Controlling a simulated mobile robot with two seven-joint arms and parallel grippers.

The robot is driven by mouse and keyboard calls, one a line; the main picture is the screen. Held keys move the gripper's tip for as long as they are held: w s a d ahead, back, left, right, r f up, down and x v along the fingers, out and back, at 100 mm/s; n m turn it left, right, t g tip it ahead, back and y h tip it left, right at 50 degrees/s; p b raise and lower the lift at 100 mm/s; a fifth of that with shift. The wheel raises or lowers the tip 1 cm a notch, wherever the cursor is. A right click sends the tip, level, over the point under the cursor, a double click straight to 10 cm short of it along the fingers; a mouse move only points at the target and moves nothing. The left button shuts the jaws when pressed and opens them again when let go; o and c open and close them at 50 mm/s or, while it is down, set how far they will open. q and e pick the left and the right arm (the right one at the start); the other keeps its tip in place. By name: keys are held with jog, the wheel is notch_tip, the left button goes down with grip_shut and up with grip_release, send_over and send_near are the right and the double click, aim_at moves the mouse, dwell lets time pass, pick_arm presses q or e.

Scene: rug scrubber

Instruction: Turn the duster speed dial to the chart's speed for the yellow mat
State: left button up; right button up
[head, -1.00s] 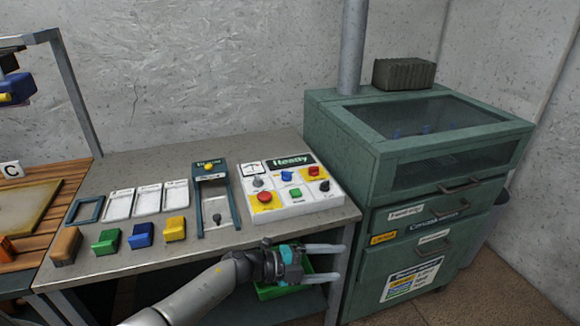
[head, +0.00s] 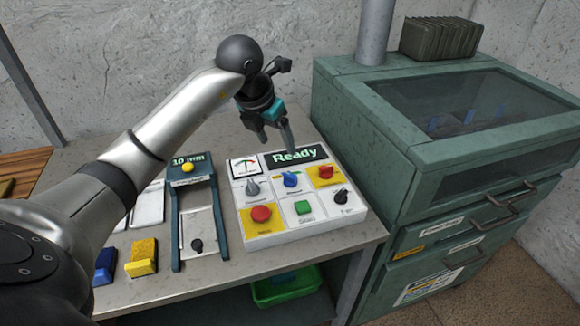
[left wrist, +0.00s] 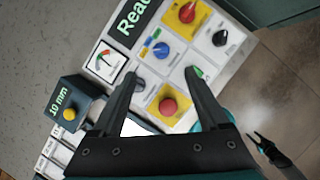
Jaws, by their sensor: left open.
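A white control panel (head: 262,226) with a lit "Ready" screen (head: 296,156) sits on the bench. It carries a grey knob (head: 252,188), a blue knob (head: 291,179), a red knob (head: 325,172), a black knob (head: 341,196), a red button (head: 261,214) and a green button (head: 304,207). Their labels are too small to read, so I cannot tell which is the duster speed dial. My left gripper (head: 278,147) is open and empty above the panel's back edge. In the left wrist view its fingers straddle the lower panel. What seems my right gripper (left wrist: 259,138) shows small there, jaws unclear.
A unit reading "10" (head: 188,160) stands left of the panel, with blue (head: 105,266) and yellow (head: 141,258) blocks in front. A green cabinet (head: 335,115) stands at right, bearing a cut-off chart-like label (head: 428,287). A green bin (head: 285,288) sits below.

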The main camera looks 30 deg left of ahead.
aim_at(290, 174)
pick_arm(q)
jog(key=b+x, duration=0.1)
jog(key=x, duration=1.2)
jog(key=shift+s+d, duration=0.1)
jog(key=shift+s, duration=0.05)
jog(key=shift+w+f+b, duration=0.25)
jog(key=shift+f+b, duration=0.05)
jog(key=shift+f, duration=0.25)
grip_shut()
